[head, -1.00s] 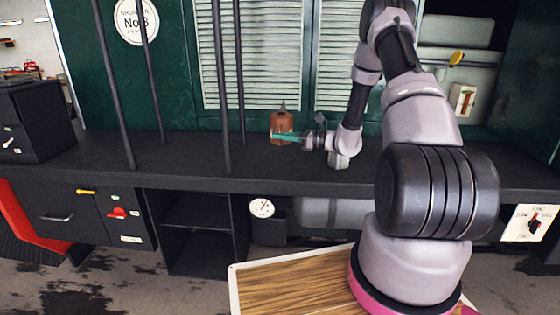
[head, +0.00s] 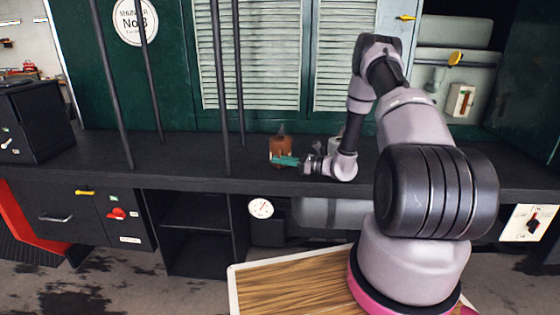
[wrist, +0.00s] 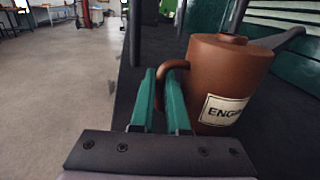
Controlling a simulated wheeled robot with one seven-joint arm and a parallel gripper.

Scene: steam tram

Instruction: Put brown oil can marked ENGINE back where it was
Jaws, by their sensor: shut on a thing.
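The brown oil can (head: 281,147) stands upright on the dark shelf (head: 185,170) in front of the green louvred wall. My gripper (wrist: 165,95) has green fingers closed on the can's handle. In the head view my gripper (head: 285,161) reaches the can from the right and covers a little of its lower front. Whether the can's base touches the shelf is too small to tell.
Dark vertical poles (head: 219,90) rise from the shelf left of the can. A light-grey cylindrical object (head: 334,146) stands on the shelf right of the can, partly behind my arm. A black cabinet (head: 32,120) is at the far left. The shelf between poles and cabinet is clear.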

